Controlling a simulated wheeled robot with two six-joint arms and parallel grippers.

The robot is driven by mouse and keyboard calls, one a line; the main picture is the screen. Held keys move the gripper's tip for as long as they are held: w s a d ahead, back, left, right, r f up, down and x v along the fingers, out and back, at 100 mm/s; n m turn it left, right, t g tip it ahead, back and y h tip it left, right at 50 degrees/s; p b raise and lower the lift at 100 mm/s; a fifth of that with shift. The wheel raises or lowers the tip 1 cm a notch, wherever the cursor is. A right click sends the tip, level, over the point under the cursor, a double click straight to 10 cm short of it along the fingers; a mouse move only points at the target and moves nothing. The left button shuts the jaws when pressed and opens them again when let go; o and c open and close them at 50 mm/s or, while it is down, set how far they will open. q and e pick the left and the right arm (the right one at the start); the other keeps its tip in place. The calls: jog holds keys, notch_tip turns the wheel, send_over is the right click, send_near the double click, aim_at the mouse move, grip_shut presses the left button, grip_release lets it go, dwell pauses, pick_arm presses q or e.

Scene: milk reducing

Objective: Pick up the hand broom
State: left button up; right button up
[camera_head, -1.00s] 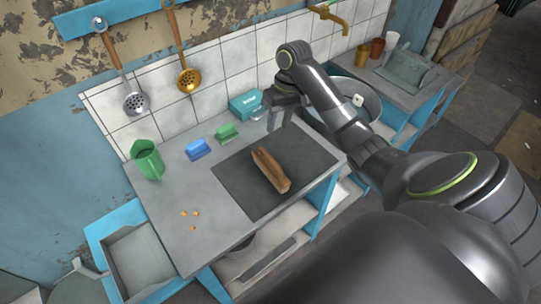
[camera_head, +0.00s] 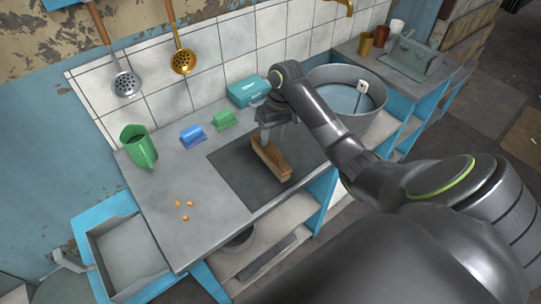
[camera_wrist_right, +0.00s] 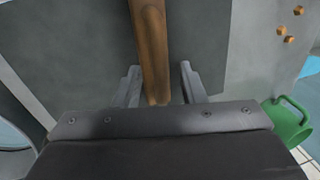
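The hand broom (camera_head: 271,160), a long brown wooden piece, lies on a dark grey mat (camera_head: 236,170) on the counter. My right gripper (camera_head: 266,134) is over the broom's far end in the head view. In the right wrist view the broom (camera_wrist_right: 152,40) runs in from the top between the two open fingers of my right gripper (camera_wrist_right: 159,75). A gap shows on each side of it, so the fingers are apart from it. Its bristles cannot be made out. My left gripper is not in view.
A green pitcher (camera_head: 138,147), a blue item (camera_head: 193,136), a green item (camera_head: 223,119) and a teal box (camera_head: 248,91) stand on the counter. Several orange crumbs (camera_head: 184,208) lie at the front left. A round metal basin (camera_head: 347,91) is at the right.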

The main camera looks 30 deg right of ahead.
aim_at(271, 142)
jog(key=shift+a+f, duration=0.15)
jog(key=shift+f, duration=0.65)
jog(key=shift+a+f, duration=0.1)
jog(key=shift+f, duration=0.65)
jog(key=shift+c, duration=0.5)
grip_shut()
